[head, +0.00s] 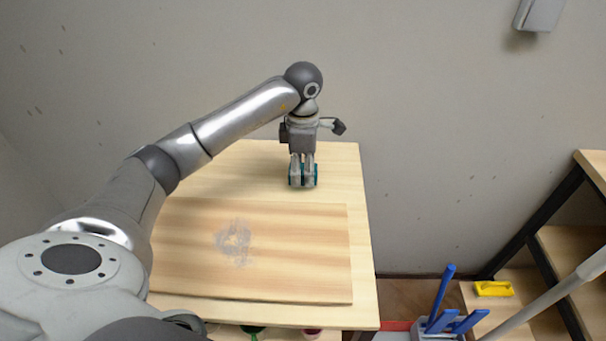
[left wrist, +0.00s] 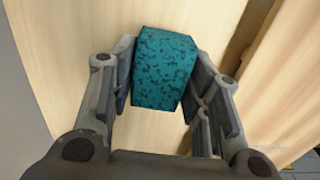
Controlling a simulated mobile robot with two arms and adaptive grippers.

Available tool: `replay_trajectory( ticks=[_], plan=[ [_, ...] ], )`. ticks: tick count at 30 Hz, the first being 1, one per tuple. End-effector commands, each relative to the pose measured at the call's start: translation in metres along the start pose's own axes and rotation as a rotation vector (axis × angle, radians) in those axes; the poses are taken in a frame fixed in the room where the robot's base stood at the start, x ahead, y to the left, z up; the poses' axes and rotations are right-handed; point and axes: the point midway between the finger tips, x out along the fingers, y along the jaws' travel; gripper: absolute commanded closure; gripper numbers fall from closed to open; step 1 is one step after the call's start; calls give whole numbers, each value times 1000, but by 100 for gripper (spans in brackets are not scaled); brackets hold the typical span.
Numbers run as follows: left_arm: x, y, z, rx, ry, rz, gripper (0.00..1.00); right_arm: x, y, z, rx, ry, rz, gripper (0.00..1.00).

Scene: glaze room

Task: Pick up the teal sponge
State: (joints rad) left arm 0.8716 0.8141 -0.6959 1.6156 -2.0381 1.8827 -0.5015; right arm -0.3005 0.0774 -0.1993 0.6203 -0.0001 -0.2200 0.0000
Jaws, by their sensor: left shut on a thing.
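The teal sponge (left wrist: 162,68) is a speckled block between the two fingers of my left gripper (left wrist: 165,85) in the left wrist view. Both fingers press against its sides. In the head view my left gripper (head: 302,178) points down at the far part of the wooden table (head: 230,165). Only the edges of the sponge (head: 316,174) show there, around the fingers. I cannot tell whether the sponge touches the table. My right gripper is not in view.
A wooden board (head: 300,265) with a grey smudge lies on the near part of the table. A wall (head: 430,120) stands behind. At the right are a shelf (head: 575,245), a yellow object (head: 494,289) and a container with blue handles (head: 440,300).

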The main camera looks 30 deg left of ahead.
Motion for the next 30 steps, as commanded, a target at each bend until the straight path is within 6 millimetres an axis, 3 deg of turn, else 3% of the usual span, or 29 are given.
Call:
replay_trajectory(
  ticks=[2,7,10,15,21,30],
  plan=[
    [-11,1,0,0,-2,5,72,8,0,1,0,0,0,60],
    [-53,-30,13,7,-4,8,72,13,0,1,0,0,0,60],
    [-78,-46,18,5,-1,9,72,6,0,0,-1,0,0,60],
    [-94,-87,33,6,-1,6,72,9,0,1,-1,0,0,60],
    [-108,-118,45,5,-1,2,72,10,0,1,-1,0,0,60],
    [-114,-132,50,0,0,0,72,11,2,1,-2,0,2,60]
  ],
)
